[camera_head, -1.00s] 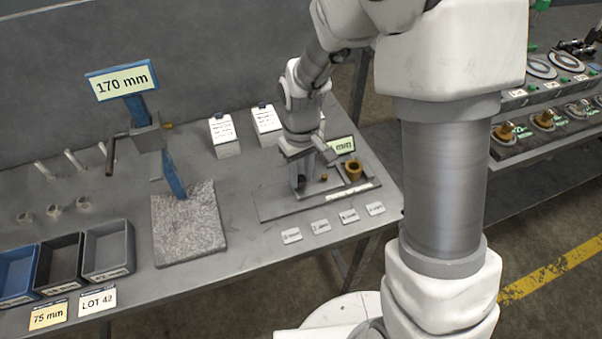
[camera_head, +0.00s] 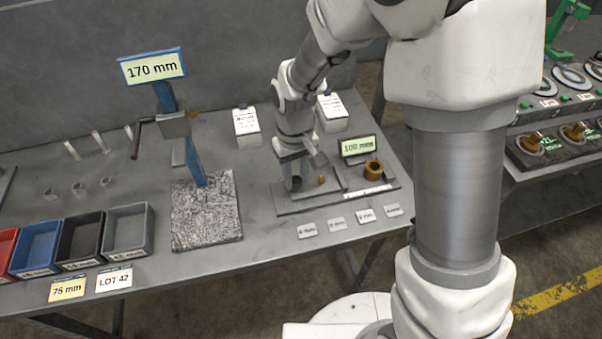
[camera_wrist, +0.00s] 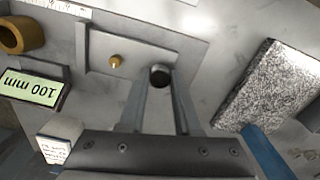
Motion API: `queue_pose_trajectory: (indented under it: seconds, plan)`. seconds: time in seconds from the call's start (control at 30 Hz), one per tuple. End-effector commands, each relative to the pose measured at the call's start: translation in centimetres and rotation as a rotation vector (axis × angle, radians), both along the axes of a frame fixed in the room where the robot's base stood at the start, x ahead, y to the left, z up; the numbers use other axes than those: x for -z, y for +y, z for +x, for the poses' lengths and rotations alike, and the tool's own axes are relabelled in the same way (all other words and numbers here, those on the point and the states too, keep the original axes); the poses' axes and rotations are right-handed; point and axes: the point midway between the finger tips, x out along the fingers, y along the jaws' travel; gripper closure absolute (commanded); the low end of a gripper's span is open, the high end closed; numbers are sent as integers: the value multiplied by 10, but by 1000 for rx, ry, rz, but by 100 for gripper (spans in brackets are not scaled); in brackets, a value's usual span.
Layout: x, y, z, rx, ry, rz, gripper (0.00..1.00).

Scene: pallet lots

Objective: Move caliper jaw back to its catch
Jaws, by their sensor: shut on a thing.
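The caliper fixture (camera_head: 290,208) stands on the bench, with a lit display (camera_head: 358,146) reading 100 mm. The display also shows in the wrist view (camera_wrist: 32,88). A grey plate with a brass pin (camera_wrist: 116,61) lies on the fixture and seems to be its sliding jaw (camera_wrist: 140,50). My gripper (camera_wrist: 160,82) is shut on a dark round knob (camera_wrist: 160,73) beside this plate. In the head view my gripper (camera_head: 293,184) is low over the fixture's left part and hides some of it. I cannot make out the catch for certain.
A brass ring (camera_head: 373,169) stands at the fixture's right end. A speckled block (camera_head: 206,225) and a blue-posted gauge with a 170 mm sign (camera_head: 153,67) are to the left. Small labels (camera_head: 337,223) lie in front. Bins (camera_head: 128,232) stand farther left.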

Motion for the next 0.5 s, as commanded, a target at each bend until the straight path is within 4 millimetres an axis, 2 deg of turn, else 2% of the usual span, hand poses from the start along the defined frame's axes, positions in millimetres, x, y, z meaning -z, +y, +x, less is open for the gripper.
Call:
queue_pose_trajectory:
  seconds: [0.03,0.2,0.5]
  plan:
    - [-1,7,-1,-7,-2,9,67]
    - [-1,6,-1,-6,-3,8,38]
    - [-4,3,0,-4,-2,5,38]
